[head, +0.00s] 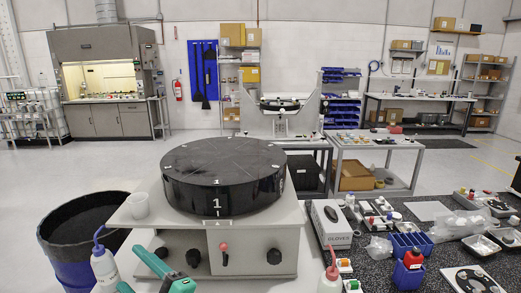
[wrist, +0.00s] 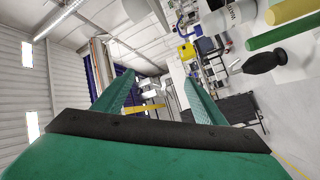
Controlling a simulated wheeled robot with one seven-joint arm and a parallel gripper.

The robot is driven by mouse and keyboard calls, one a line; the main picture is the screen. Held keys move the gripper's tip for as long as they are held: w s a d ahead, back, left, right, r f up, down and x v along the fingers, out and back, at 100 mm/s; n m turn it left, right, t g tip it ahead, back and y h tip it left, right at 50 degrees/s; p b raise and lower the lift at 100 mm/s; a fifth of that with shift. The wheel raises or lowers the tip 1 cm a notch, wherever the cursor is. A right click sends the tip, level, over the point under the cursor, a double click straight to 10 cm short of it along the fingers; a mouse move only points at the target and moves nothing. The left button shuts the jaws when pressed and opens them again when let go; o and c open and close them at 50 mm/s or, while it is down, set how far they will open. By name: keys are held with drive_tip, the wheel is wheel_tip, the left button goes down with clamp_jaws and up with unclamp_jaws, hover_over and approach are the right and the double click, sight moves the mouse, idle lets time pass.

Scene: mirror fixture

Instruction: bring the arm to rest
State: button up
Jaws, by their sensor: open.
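My gripper (wrist: 158,78) shows in the wrist view as two green fingers standing apart on a dark bar, with nothing held between them. Part of its green body shows at the bottom left of the head view, in front of the white fixture cabinet (head: 246,246). On the cabinet sits a large round black drum (head: 223,190) with a glossy top and the number 1 on its front. The gripper is apart from the drum. Most of my arm is out of view.
A wash bottle (head: 104,265) is close to my gripper. To the right, a speckled bench (head: 376,268) holds a grey box (head: 331,222), trays and bottles. Floor behind is clear.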

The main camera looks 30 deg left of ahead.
drive_tip(key=w+d+f+m+t+h, duration=0.2)
drive_tip(key=d+f+m+t+h, duration=0.1)
drive_tip(key=d+f+m, duration=0.3)
drive_tip(key=w+d+f+m+t+h, duration=0.3)
drive_tip(key=d+f+m+t, duration=0.3)
drive_tip(key=d+m, duration=0.2)
drive_tip(key=w+d+f+m+t+h, duration=0.2)
drive_tip(key=d+f+m+t+h, duration=0.2)
drive_tip(key=d+f+m+t, duration=0.1)
drive_tip(key=shift+w+d+f+m, duration=0.1)
drive_tip(key=shift+d+f+m, duration=0.2)
drive_tip(key=shift+d+m, duration=0.25)
drive_tip(key=shift+w+d+f+m, duration=0.1)
drive_tip(key=shift+d+f+m, duration=0.25)
drive_tip(key=shift+d, duration=0.35)
drive_tip(key=shift+w+d+f+m, duration=0.1)
drive_tip(key=shift+d+f+m, duration=0.1)
drive_tip(key=shift+d+m, duration=0.35)
drive_tip(key=s+d+f+m+h, duration=0.55)
drive_tip(key=s+d+f, duration=0.3)
drive_tip(key=d, duration=0.45)
drive_tip(key=s+d+f+h, duration=0.2)
drive_tip(key=s+d+h, duration=0.1)
drive_tip(key=s+d, duration=0.7)
drive_tip(key=s, duration=0.4)
drive_tip(key=shift+d+m+g+h, duration=0.25)
drive_tip(key=shift+m+g+h, duration=0.05)
drive_tip(key=shift+h, duration=0.05)
drive_tip(key=shift+f, duration=0.1)
drive_tip(key=shift+c, duration=0.6)
